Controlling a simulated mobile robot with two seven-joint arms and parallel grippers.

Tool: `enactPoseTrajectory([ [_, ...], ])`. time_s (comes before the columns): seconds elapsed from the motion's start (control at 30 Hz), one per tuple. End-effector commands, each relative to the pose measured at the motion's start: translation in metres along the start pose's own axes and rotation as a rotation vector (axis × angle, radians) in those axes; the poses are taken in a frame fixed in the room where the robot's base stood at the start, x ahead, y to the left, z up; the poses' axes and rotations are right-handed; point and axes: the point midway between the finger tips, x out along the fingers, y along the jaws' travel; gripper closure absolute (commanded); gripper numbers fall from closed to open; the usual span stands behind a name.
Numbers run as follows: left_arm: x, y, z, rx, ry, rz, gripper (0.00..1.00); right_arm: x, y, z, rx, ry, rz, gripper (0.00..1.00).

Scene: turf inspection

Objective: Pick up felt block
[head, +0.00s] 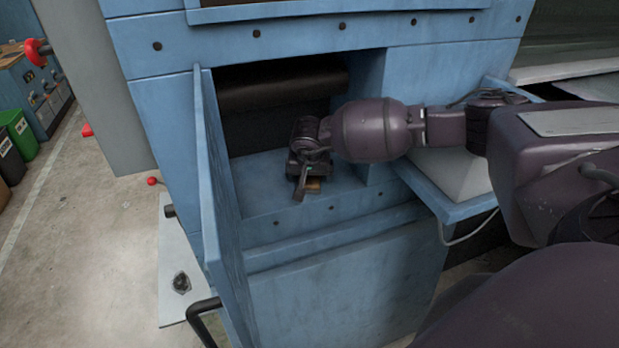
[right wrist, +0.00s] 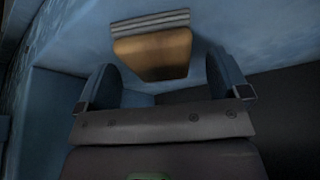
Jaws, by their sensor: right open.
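The felt block (right wrist: 153,53) shows in the right wrist view as a tan-brown block with a grey layered strip along one edge. It lies on the blue floor of the recess, just beyond the fingertips. In the head view only a small brown part of the block (head: 313,185) shows below my right gripper (head: 305,190). That gripper is inside the recess, pointing down. In the right wrist view its two fingers (right wrist: 160,75) are apart, one to each side of the block's near end, with nothing held. My left gripper is not in view.
The recess (head: 262,190) has blue walls and a dark roller (head: 280,82) at its back. An open blue door (head: 222,200) stands at its left. A blue tray (head: 455,205) juts out at the right, beneath my arm.

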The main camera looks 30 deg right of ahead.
Motion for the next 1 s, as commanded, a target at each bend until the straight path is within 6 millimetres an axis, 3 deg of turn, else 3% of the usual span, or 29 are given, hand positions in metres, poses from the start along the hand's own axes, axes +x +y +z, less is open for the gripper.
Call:
enactPoseTrajectory([
  [0.33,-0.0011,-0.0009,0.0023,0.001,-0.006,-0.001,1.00,0.0068,0.0002,0.0003,-0.001,0.000,0.000,0.08],
  [0.7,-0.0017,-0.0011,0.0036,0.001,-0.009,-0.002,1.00,0.0065,0.0002,0.0001,0.000,0.000,0.000,0.63],
  [1.0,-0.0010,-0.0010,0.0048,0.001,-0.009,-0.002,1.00,0.0001,-0.0001,-0.0031,0.000,0.002,-0.001,0.64],
])
